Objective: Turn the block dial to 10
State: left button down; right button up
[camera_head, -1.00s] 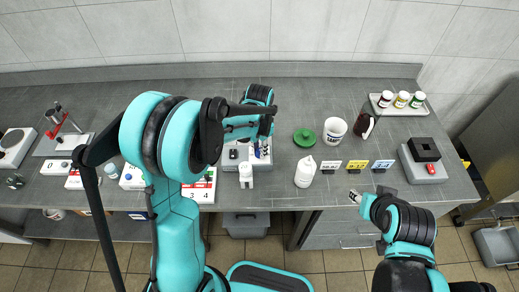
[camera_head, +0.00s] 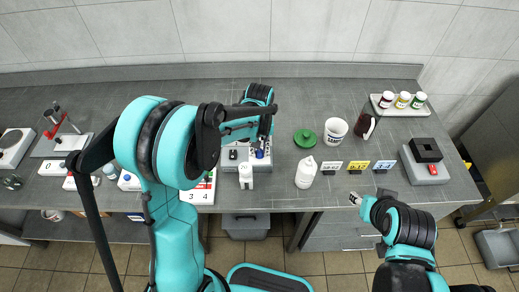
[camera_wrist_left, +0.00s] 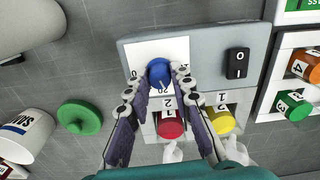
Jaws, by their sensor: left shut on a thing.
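The blue dial (camera_wrist_left: 159,72) sits on a white scale plate (camera_wrist_left: 142,52) of the grey block unit (camera_wrist_left: 203,46). My left gripper (camera_wrist_left: 160,76) is shut on the dial, one finger on each side. The scale is partly hidden by the fingers, and I cannot tell the dial's exact setting. In the head view the dial (camera_head: 260,153) shows just below the left gripper (camera_head: 264,138). My right gripper (camera_head: 355,198) is empty by the table's front edge, too small to tell its opening.
A black rocker switch (camera_wrist_left: 237,62) is beside the dial. Red (camera_wrist_left: 170,126) and yellow (camera_wrist_left: 221,119) capped vials stand in the unit's front. A white bottle (camera_head: 305,172), a green lid (camera_head: 305,138) and a white mug (camera_head: 335,130) stand to the right in the head view.

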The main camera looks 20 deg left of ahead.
aim_at(259, 151)
pick_arm(q)
jog(key=n, duration=1.3)
jog(key=shift+n+b, duration=0.35)
jog(key=shift+n, duration=0.05)
dwell(0.4)
jog(key=c, duration=1.3)
grip_release()
jog(key=shift+r, duration=0.1)
notch_tip(259, 151, up, 12)
jog(key=shift+f, duration=0.1)
jog(key=shift+s, duration=0.1)
